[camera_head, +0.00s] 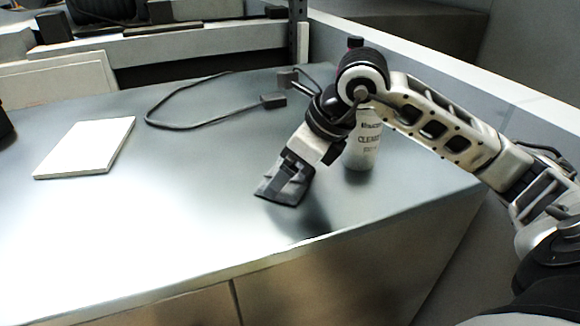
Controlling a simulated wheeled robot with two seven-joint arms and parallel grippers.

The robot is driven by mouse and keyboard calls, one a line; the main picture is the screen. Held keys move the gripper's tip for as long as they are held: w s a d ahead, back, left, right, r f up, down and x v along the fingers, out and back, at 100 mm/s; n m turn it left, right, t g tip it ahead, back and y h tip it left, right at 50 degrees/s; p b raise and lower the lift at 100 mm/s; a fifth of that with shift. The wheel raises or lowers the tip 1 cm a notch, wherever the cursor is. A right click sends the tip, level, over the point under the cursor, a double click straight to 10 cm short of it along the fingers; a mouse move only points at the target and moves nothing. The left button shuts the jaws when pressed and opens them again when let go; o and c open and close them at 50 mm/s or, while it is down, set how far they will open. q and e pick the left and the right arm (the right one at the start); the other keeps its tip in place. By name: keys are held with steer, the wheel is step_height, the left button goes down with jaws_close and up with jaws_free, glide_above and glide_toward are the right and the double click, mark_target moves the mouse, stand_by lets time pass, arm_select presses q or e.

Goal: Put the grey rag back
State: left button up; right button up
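The grey rag (281,190) is a small dark grey cloth at the end of my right gripper (295,170). My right gripper points down and to the left and appears shut on the rag, though the fingertips are partly hidden by it. A dark shadow lies on the metal table (170,225) just below and to the right, so the rag seems held a little above the top. My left gripper is not in view.
A white cleaner bottle (362,150) stands upright just right of my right gripper, partly behind my arm. A black cable (185,127) lies at the back. A white flat pad (85,147) lies at left. The front middle is clear.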

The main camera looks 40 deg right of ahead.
steer(key=shift+f, duration=0.2)
steer(key=o, duration=0.8)
steer(key=shift+r, duration=0.1)
steer(key=shift+o, duration=0.2)
steer(key=shift+r, duration=0.1)
steer(key=shift+r, duration=0.2)
steer(key=v, duration=1.1)
steer(key=shift+s+d+r, duration=0.2)
steer(key=shift+r, duration=0.05)
